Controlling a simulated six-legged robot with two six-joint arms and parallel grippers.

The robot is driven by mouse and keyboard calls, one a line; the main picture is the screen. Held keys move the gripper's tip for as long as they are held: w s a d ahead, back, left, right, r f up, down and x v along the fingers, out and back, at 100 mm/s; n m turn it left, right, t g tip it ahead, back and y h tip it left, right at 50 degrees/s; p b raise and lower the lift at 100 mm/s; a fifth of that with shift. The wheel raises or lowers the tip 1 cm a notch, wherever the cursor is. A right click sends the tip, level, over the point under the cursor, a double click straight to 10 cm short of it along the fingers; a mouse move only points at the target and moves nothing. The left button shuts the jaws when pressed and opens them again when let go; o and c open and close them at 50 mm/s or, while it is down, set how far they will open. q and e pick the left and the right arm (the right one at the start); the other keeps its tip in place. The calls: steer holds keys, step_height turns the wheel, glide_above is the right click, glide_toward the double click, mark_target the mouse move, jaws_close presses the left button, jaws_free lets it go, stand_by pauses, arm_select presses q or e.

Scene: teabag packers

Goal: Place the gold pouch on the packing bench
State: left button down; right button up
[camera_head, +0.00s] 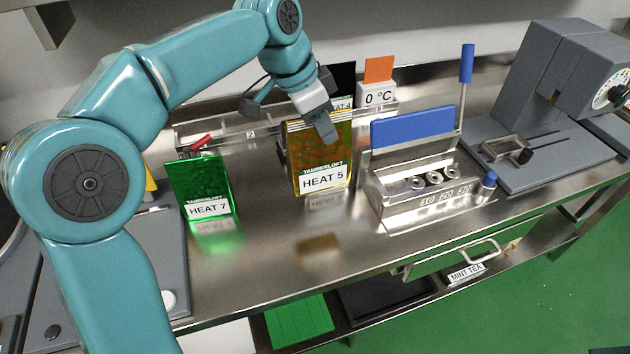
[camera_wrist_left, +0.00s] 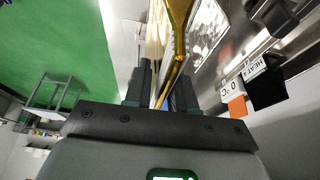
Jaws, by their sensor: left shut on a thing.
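The gold pouch (camera_head: 322,155), labelled TAMBERLOFT and HEAT 5, is upright above the steel packing bench (camera_head: 270,268). My left gripper (camera_head: 325,125) is shut on its top edge. The bench shows a blurred reflection below the pouch, and I cannot tell whether the bottom edge touches the surface. In the left wrist view the gold pouch (camera_wrist_left: 178,45) shows edge-on between the two dark fingers (camera_wrist_left: 160,88). My right gripper is not in view.
A green HEAT 7 pouch (camera_head: 203,190) stands to the left. A steel fixture with a blue panel (camera_head: 412,127) stands to the right, beside a grey machine (camera_head: 560,90). A black pouch (camera_head: 342,80) and an orange card (camera_head: 379,69) are behind. Bench front is clear.

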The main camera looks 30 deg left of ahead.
mark_target(323, 159)
arm_select(q)
steer(key=f, duration=0.6)
steer(key=shift+w+d+f, duration=0.25)
steer(key=shift+w+f, duration=0.05)
steer(key=shift+f, duration=0.1)
steer(key=shift+s+a+f+b, duration=0.2)
steer(key=shift+s+f+b, duration=0.1)
steer(key=shift+f, duration=0.3)
steer(key=x, duration=0.3)
steer(key=shift+s+a+f, duration=0.15)
steer(key=shift+a+f, duration=0.1)
steer(key=shift+f, duration=0.4)
steer(key=shift+s+a, duration=0.1)
steer(key=shift+s, duration=0.1)
steer(key=shift+w, duration=0.1)
steer(key=c, duration=0.9)
jaws_free()
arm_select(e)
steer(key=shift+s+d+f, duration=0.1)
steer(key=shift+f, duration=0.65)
